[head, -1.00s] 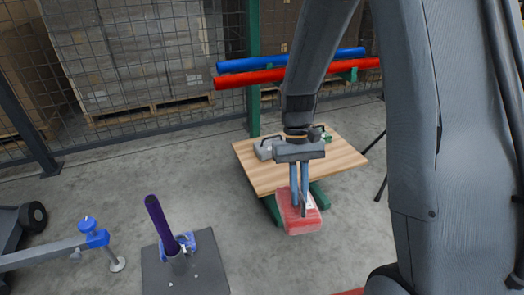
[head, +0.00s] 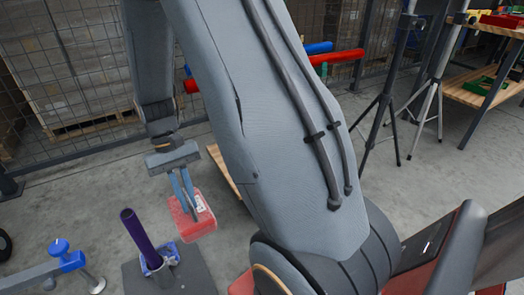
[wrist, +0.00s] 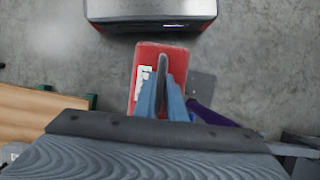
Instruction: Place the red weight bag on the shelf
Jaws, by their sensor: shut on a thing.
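The red weight bag (head: 205,222) hangs below my gripper (head: 190,204) in the head view, clear of the shelf. My gripper is shut on its top; the wrist view shows the bag (wrist: 145,62) with its white label and my two blue fingers (wrist: 163,88) on its dark handle. The wooden shelf (head: 222,166) is mostly hidden behind my arm in the head view, with only a left strip showing. The wrist view shows part of the shelf board (wrist: 40,112) at the left, apart from the bag.
A purple post (head: 136,232) stands on a dark base plate just left of the bag. A blue clamp bar (head: 62,258) is at lower left. Red (head: 348,57) and blue pipes lie behind my arm. Tripods (head: 385,100) stand at right; open floor lies between.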

